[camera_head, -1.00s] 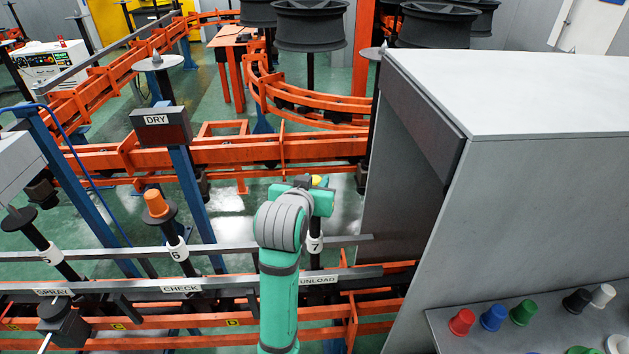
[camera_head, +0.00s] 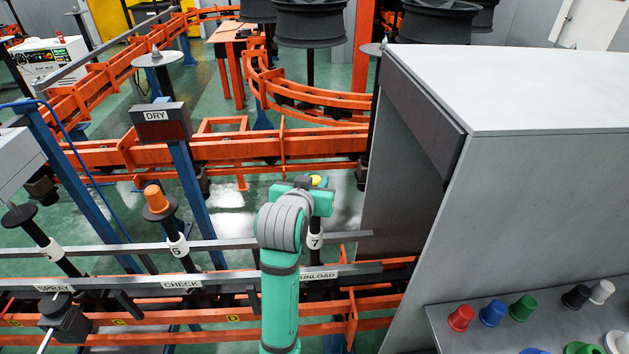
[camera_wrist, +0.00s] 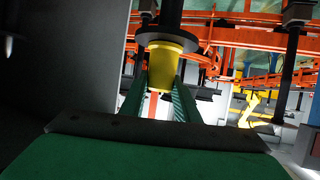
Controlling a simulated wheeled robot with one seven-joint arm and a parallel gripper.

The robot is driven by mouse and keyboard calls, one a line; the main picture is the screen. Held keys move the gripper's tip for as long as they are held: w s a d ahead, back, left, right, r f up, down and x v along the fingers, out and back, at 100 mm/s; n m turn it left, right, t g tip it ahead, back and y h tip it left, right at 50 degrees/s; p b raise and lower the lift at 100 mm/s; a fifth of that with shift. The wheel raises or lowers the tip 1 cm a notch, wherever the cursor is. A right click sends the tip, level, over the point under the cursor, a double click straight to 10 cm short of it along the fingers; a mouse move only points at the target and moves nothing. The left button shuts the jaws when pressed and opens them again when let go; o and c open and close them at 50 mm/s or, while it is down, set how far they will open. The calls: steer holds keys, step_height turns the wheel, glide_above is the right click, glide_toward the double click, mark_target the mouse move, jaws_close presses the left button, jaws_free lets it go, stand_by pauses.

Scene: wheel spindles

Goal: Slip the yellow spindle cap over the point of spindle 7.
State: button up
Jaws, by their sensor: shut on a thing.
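The yellow spindle cap (camera_wrist: 168,66) is between the green fingers of my gripper (camera_wrist: 162,88) in the wrist view, and my gripper is shut on it. In the head view only a small yellow piece of the cap (camera_head: 317,181) shows above my teal wrist. Spindle 7 bears the white label 7 (camera_head: 315,241), and my arm hides most of it. In the wrist view a dark spindle with a round disc (camera_wrist: 205,46) is in line with the cap's wide end. Whether the cap is around the point or just off it, I cannot tell.
Spindle 6 to the left wears an orange cap (camera_head: 157,198). A large grey booth (camera_head: 480,200) stands close on the right. Several coloured caps sit on a grey shelf (camera_head: 450,340) at lower right. A grey rail (camera_head: 215,246) runs past the spindles.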

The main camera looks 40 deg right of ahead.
steer(key=o, duration=1.1)
steer(key=v, duration=1.1)
steer(key=shift+f, duration=0.1)
